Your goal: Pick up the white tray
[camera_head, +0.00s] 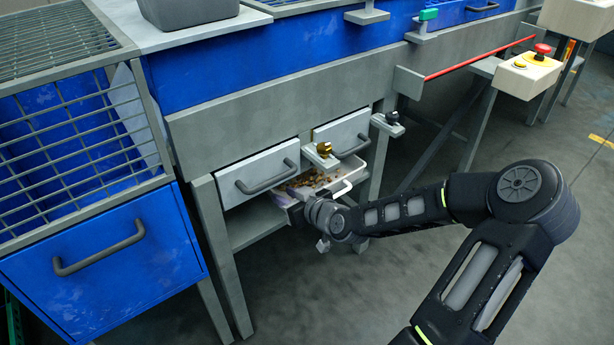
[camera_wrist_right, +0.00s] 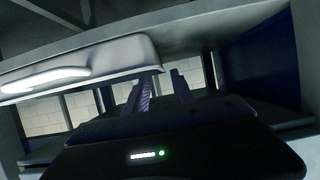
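The white tray (camera_head: 355,173) sits in an opening under the grey frame, below two drawer fronts, and holds brown food pieces. Its front handle (camera_head: 343,188) faces outward. In the right wrist view the tray (camera_wrist_right: 125,55) is at upper left, with its pale handle (camera_wrist_right: 45,80) further left. I cannot tell whether a finger touches the tray. My left gripper is not in view.
Metal legs (camera_head: 220,255) flank the opening. A blue bin (camera_head: 105,265) stands at left. The floor at right is clear.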

